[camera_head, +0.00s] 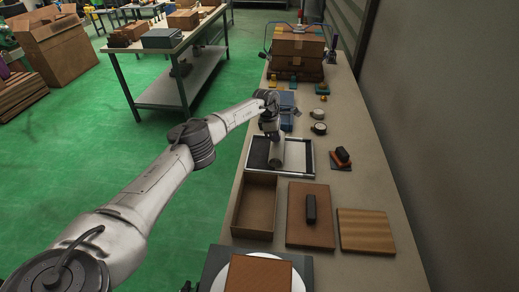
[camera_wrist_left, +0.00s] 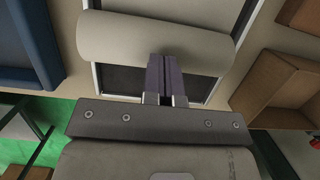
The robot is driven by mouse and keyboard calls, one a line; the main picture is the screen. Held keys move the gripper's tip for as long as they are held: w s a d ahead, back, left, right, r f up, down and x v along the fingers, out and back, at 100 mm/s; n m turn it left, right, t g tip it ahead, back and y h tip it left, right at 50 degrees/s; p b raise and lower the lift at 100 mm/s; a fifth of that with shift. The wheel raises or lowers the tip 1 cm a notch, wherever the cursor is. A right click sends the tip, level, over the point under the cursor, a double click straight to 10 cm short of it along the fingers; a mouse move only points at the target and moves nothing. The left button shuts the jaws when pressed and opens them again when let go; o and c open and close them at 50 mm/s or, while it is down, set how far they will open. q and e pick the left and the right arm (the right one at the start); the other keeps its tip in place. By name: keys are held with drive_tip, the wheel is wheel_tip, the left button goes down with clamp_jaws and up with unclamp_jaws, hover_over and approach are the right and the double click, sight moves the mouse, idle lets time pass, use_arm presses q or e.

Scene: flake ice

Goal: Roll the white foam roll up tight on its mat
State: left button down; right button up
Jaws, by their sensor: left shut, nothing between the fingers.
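The white foam roll (camera_head: 277,157) lies as a pale cylinder across its mat (camera_head: 259,154), which is dark and edged by a light frame. In the left wrist view the roll (camera_wrist_left: 110,38) spans the frame, with bare dark mat (camera_wrist_left: 122,80) on the near side and a flat pale stretch on the far side. My left gripper (camera_head: 273,139) is over the mat at the roll. Its fingers (camera_wrist_left: 163,75) are shut together and empty, overlapping the roll's near side in the wrist view; whether they touch it is unclear. My right gripper is in neither view.
An open cardboard box (camera_head: 254,207) stands just in front of the mat. A brown board with a dark block (camera_head: 311,208) and a wooden board (camera_head: 366,231) lie to its right. Two round dials (camera_head: 318,128), blue boxes (camera_head: 286,118) and stacked cartons (camera_head: 298,48) are behind.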

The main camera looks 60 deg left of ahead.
use_arm(q)
drive_tip(key=shift+f+b, duration=0.3)
drive_tip(key=shift+f, duration=0.15)
idle(0.6)
drive_tip(key=shift+w+d+f+b, duration=0.15)
drive_tip(key=shift+w+d+b, duration=0.2)
drive_tip(key=shift+w, duration=0.1)
idle(0.5)
idle(0.4)
drive_tip(key=shift+w+d+b, duration=0.15)
drive_tip(key=shift+d+b, duration=0.05)
drive_tip(key=shift+b, duration=0.1)
drive_tip(key=shift+w+d, duration=0.1)
drive_tip(key=shift+w, duration=0.1)
